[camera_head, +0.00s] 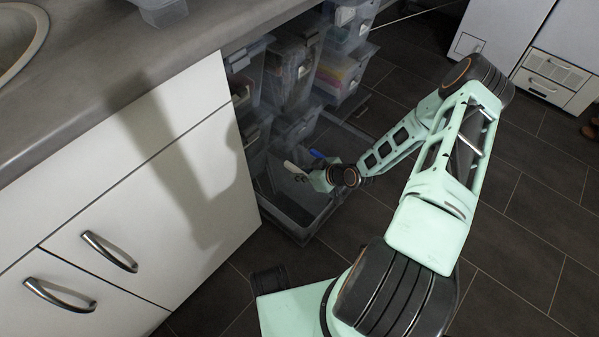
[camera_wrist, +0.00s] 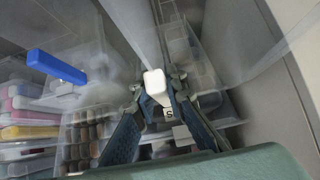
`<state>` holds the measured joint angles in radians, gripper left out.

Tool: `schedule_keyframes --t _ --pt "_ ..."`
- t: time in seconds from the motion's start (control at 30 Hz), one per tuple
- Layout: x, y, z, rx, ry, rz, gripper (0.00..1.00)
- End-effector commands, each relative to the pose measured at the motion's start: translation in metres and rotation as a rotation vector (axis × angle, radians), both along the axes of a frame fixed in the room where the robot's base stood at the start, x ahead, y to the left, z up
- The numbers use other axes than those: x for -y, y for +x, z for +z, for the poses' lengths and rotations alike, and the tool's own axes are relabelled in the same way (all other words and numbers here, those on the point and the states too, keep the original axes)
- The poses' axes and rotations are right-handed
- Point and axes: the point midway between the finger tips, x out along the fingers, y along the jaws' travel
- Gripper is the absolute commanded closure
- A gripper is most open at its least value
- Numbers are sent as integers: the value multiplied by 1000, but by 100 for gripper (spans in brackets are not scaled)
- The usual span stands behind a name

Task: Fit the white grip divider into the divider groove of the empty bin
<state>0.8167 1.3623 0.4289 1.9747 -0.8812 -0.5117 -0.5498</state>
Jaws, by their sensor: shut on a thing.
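The white grip (camera_wrist: 155,82) of a clear divider sits between the fingers of my gripper (camera_wrist: 160,115) in the wrist view. A pale clear sheet runs upward from this grip. My gripper (camera_head: 308,178) is shut on the white grip; in the head view the white piece (camera_head: 293,168) shows at its left side. It is over a low, open, clear bin (camera_head: 296,238) that stands out from the shelf stack. The bin's floor looks mostly bare in the head view. The groove cannot be made out, and I cannot tell whether the divider touches the bin.
A blue grip (camera_wrist: 55,66) on a clear panel is left of my gripper; it also shows in the head view (camera_head: 317,154). Clear bins (camera_head: 292,72) are stacked behind, some with colourful contents (camera_head: 340,72). A white cabinet (camera_head: 150,190) borders the left. Dark floor lies open to the right.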

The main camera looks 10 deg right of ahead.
Motion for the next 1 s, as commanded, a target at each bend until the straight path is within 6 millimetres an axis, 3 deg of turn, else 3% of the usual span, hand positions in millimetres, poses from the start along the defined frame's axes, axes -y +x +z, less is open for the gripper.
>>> schedule_keyframes --t 1.0 --pt "0 0 -25 1 1 0 100"
